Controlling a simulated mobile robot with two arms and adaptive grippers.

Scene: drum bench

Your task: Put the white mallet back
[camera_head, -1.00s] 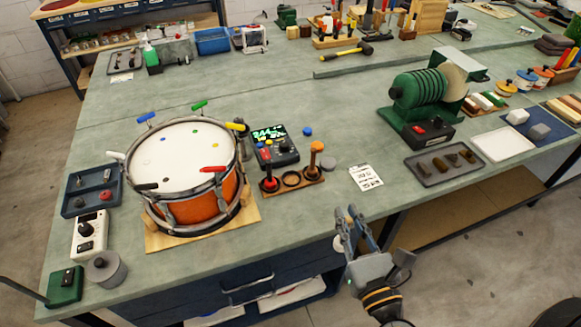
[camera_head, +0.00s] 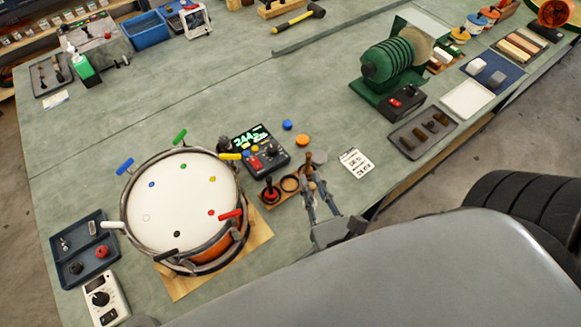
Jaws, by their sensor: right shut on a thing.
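My right gripper (camera_head: 316,191) is at the right end of the small wooden mallet rack (camera_head: 271,201), beside the drum. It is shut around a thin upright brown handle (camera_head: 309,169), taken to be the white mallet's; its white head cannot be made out. The fingers hide the lower part, so I cannot tell whether it sits in the rack. A dark mallet with a red part (camera_head: 270,192) stands at the rack's left end. A ring (camera_head: 290,184) beside it looks empty. My left gripper is not in view.
The orange drum (camera_head: 182,200) with coloured pegs stands left of the rack. A control box with a green display (camera_head: 257,150) is just behind. A blue button (camera_head: 288,125), an orange disc (camera_head: 302,140) and a white card (camera_head: 356,162) lie close by.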

